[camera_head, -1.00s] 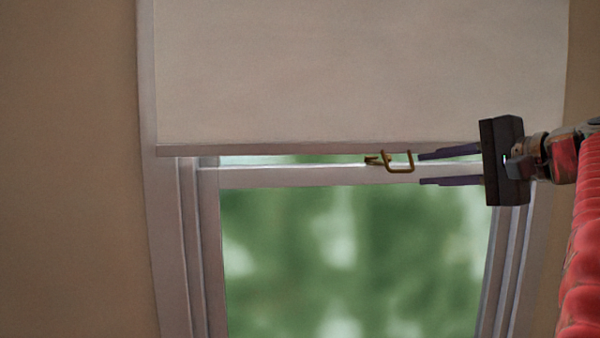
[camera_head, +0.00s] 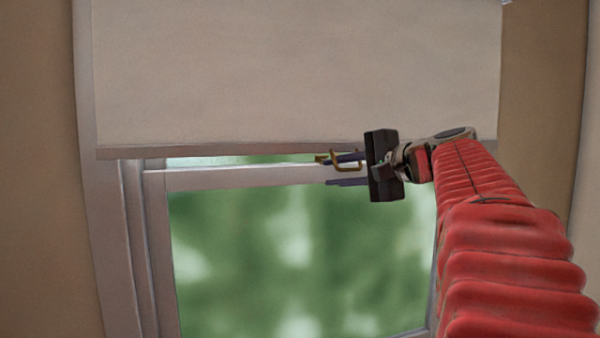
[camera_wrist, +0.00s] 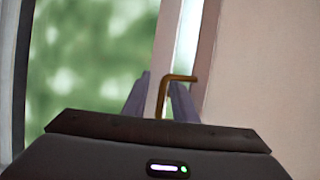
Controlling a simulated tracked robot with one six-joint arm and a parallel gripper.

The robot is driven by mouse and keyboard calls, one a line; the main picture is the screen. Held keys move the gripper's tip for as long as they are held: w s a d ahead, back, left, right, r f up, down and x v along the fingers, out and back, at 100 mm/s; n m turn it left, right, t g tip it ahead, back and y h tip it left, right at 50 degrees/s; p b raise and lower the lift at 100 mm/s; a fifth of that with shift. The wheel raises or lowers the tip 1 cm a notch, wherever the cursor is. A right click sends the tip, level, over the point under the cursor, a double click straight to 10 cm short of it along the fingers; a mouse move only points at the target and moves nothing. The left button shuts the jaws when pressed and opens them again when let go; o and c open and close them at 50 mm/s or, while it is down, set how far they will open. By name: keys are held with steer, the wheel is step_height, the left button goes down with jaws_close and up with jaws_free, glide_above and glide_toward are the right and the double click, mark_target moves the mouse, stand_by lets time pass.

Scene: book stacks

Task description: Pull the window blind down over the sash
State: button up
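The pale window blind (camera_head: 300,75) hangs over the upper part of the window, its bottom bar (camera_head: 215,151) just above the sash rail (camera_head: 215,178). A brass pull (camera_head: 333,154) hangs at the bar. My gripper (camera_head: 326,171) points left at it, its two dark fingers apart. In the head view the upper finger overlaps the pull and the lower finger is below it.
The glass (camera_head: 290,250) below the sash rail is uncovered, with blurred green outside. The window frame (camera_head: 105,220) runs down the left side. Brown wall (camera_head: 545,110) lies right of the blind. My red arm covers the lower right.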

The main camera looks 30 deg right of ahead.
steer(key=shift+w, duration=0.1)
steer(key=shift+c, duration=0.4)
jaws_close()
stand_by(1.0)
